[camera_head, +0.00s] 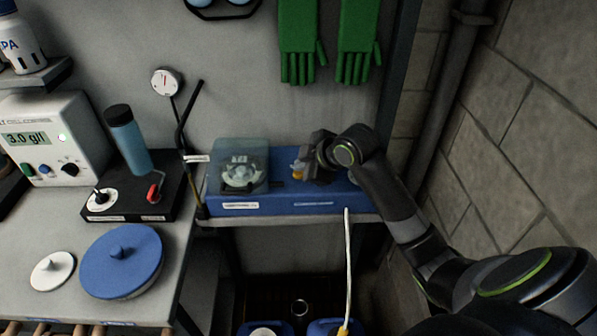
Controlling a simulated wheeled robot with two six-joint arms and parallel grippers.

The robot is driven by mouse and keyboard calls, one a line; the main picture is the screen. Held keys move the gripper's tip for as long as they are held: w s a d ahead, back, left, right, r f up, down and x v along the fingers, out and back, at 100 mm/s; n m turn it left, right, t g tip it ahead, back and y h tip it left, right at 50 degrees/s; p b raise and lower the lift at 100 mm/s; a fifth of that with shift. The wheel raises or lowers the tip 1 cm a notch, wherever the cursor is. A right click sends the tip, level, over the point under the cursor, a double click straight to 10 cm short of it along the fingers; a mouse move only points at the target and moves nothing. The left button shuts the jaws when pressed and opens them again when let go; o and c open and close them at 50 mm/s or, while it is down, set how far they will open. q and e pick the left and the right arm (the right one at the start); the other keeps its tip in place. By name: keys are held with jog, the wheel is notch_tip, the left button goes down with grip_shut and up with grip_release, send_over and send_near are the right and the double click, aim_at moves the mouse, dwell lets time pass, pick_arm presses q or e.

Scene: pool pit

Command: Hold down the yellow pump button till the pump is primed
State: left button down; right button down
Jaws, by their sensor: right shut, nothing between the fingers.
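The blue pump unit (270,203) sits on a shelf against the back wall, with a clear-covered pump head (241,175) at its left. The yellow pump button (297,174) shows on its top, just at the tips of my right gripper (303,167). My right arm reaches in from the lower right. The right gripper is shut with nothing held, and its fingers partly hide the button. I cannot tell whether the fingers touch or press it. My left gripper is not in view.
A grey meter (57,138) reading 3.0 g/l and a black box (133,188) with a red switch and blue cylinder stand at left. A blue lid (121,261) lies on the bench. A white tube (347,255) hangs below the pump. A block wall closes the right.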

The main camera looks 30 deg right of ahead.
jog(key=shift+f, duration=0.55)
dwell(0.4)
jog(key=shift+r, duration=0.1)
dwell(3.0)
jog(key=shift+r+p, duration=0.85)
jog(key=shift+p, duration=0.1)
notch_tip(320, 180, up, 5)
jog(key=p, duration=0.5)
jog(key=shift+r, duration=0.1)
